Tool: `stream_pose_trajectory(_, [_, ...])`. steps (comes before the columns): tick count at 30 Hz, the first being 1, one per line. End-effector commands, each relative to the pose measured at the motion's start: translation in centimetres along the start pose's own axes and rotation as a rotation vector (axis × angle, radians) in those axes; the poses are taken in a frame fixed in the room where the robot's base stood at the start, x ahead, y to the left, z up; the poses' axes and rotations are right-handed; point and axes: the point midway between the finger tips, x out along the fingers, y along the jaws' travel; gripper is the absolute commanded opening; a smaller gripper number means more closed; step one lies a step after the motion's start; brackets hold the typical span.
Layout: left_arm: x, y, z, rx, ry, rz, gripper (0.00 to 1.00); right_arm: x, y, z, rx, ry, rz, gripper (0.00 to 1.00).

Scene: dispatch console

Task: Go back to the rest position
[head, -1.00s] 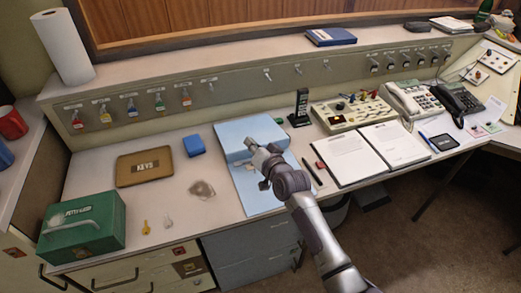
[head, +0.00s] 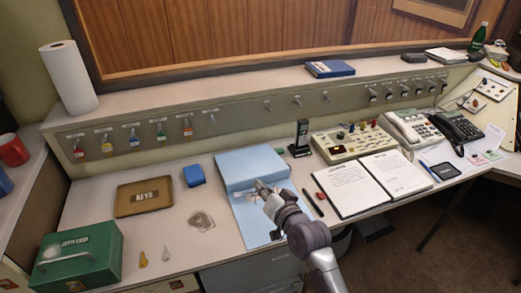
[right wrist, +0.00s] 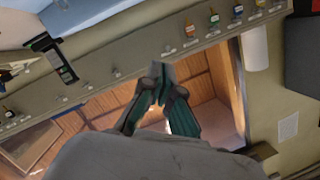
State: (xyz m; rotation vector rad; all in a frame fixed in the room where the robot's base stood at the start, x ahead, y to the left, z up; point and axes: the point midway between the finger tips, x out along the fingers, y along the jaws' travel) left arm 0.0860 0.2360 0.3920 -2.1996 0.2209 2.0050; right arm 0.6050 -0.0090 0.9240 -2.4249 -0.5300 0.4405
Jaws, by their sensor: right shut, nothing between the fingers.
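My left gripper is not in view.
A green cash box (head: 78,254), a brown KEYS tray (head: 144,197) and a blue block (head: 194,175) stand on the desk at left. An open ring binder (head: 345,190), a black handset (head: 301,138), a switch console (head: 350,142) and telephones (head: 455,127) are at right.

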Motion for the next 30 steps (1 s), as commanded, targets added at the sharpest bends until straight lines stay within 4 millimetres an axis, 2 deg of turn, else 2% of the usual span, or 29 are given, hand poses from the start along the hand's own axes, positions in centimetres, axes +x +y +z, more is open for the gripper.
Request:
stream_pose_trajectory(5, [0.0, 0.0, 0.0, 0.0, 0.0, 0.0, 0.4, -1.0, 0.8, 0.9, -0.018, -0.03, 0.026, 0.0])
stream_pose_trajectory(8, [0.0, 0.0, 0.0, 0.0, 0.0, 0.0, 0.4, -3.9, 2.9, 3.2, -0.069, -0.115, 0.094, 0.0])
stream_pose_trajectory(11, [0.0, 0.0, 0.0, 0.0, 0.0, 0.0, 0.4, -9.1, 5.8, 6.4, -0.149, -0.256, 0.202, 0.0])
stream_pose_trajectory(13, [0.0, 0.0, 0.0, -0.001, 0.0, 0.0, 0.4, -13.4, 7.8, 8.4, -0.21, -0.366, 0.284, 0.0])
stream_pose_trajectory(15, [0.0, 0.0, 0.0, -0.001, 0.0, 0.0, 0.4, -17.2, 9.2, 9.8, -0.256, -0.46, 0.349, 0.0])
stream_pose_trajectory(18, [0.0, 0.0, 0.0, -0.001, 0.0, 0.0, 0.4, -21.5, 10.4, 11.0, -0.303, -0.566, 0.421, 0.0])
stream_pose_trajectory(24, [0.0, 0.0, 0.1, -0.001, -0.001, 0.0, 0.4, -28.2, 11.7, 12.3, -0.361, -0.724, 0.52, 0.0])
stream_pose_trajectory(30, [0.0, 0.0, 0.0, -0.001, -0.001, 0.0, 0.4, -33.7, 12.2, 12.8, -0.399, -0.852, 0.597, 0.0])
